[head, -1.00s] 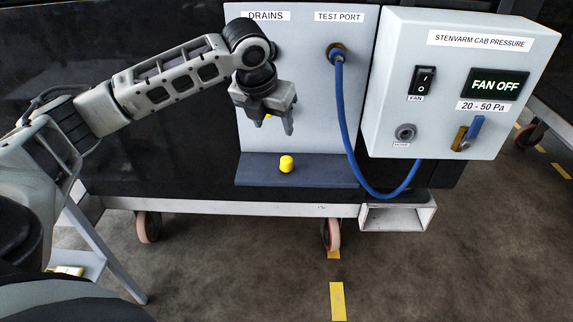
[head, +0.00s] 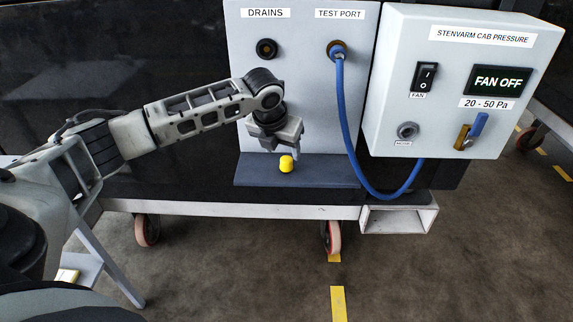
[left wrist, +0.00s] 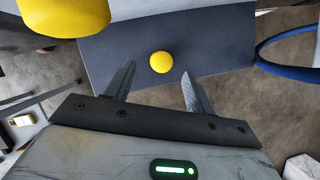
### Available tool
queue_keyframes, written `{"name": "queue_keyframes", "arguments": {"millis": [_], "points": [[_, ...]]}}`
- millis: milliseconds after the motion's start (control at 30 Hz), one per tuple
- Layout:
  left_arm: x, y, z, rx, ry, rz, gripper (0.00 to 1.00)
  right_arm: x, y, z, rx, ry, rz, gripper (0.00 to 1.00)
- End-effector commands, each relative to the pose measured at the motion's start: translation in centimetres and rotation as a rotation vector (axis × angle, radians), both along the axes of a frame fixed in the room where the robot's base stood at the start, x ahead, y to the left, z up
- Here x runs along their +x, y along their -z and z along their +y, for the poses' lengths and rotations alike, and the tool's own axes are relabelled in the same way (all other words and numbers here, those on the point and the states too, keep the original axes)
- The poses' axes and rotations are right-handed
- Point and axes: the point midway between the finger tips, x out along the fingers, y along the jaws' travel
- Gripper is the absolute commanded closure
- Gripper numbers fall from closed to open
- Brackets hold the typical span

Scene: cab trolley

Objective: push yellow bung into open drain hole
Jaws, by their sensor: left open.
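A loose yellow bung (head: 286,164) stands on the dark shelf (head: 325,172) under the panel. The open drain hole (head: 267,49), a dark ring, is under the DRAINS label. My left gripper (head: 282,150) is open and empty, just above the bung and pointing down. In the left wrist view the bung (left wrist: 161,62) appears in the gap between the fingertips (left wrist: 158,74), with space on both sides. A second yellow piece (left wrist: 50,18) looms large at that view's upper left; in the head view my gripper hides it. My right gripper is not in view.
A blue hose (head: 343,115) loops from the test port (head: 338,50) to under the grey control box (head: 450,85), right of the gripper. The box reads FAN OFF. The shelf is clear on both sides of the bung.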

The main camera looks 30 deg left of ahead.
Motion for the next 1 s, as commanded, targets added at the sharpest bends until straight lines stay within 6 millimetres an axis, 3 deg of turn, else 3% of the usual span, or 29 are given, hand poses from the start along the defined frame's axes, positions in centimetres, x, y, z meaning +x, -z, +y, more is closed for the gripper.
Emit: {"name": "queue_keyframes", "arguments": {"millis": [133, 433, 833, 867, 1000], "points": [[0.2, 0.6, -0.1, -0.001, 0.000, 0.001, 0.45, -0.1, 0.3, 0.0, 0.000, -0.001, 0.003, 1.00], [1.9, 4.4, 0.0, -0.001, 0.000, 0.001, 0.45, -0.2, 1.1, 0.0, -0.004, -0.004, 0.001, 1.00], [2.1, 4.7, 0.0, 0.000, 0.000, 0.000, 0.45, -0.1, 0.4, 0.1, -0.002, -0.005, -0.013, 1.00], [2.1, 4.7, 0.0, 0.000, 0.000, 0.000, 0.48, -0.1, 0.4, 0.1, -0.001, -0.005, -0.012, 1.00], [2.1, 4.7, 0.0, 0.000, 0.000, 0.000, 0.87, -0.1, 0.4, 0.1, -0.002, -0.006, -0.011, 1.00]]}}
